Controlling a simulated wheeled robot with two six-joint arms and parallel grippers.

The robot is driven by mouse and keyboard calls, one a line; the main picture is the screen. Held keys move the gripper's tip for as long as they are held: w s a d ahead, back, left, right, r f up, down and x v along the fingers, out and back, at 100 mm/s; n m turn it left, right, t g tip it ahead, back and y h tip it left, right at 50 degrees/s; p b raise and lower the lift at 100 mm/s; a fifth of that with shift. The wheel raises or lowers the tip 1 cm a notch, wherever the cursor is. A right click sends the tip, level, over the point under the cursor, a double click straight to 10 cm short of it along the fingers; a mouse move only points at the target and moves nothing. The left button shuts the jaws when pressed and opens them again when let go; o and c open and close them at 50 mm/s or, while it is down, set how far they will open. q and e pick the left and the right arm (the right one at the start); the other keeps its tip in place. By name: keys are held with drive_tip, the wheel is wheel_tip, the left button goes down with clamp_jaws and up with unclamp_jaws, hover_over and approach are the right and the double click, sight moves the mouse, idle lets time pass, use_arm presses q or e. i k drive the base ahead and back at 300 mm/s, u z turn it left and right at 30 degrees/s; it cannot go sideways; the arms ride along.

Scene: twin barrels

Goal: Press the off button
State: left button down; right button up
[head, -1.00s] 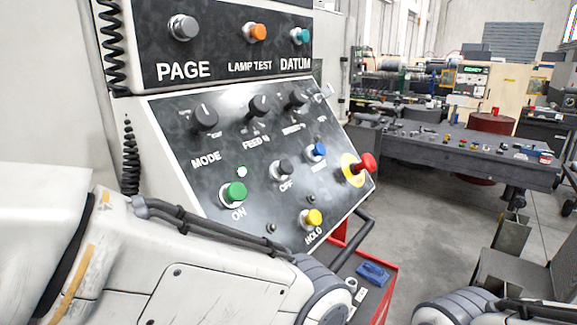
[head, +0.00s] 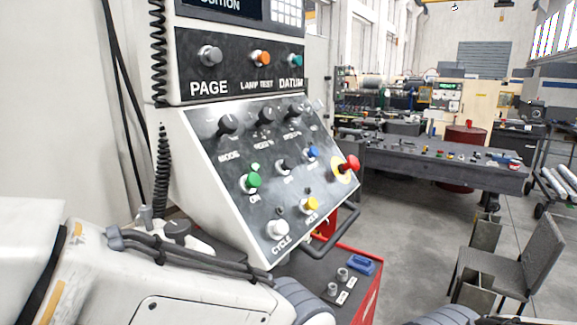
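The control panel (head: 226,186) stands tilted in the left middle of the head view. The off button (head: 286,165) is a dark round knob in the middle row, between the green ON button (head: 250,182) and a blue button (head: 312,153). Its label is small and blurred now. My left arm comes in from the lower left below the panel; its gripper is out of view. A bit of my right arm shows at the bottom edge, and its gripper is also out of view. Nothing is seen touching the off button.
A red emergency knob (head: 351,163), yellow HOLD button (head: 309,206) and white CYCLE button (head: 278,229) share the panel. A bar handle (head: 335,236) juts from its lower edge. A red cart (head: 368,299) stands below. A dark workbench (head: 440,168) and chair (head: 508,265) are at right.

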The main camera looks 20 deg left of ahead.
sight(287, 163)
drive_tip(key=z, duration=0.7)
drive_tip(key=i, duration=0.65)
drive_tip(key=u, duration=1.25)
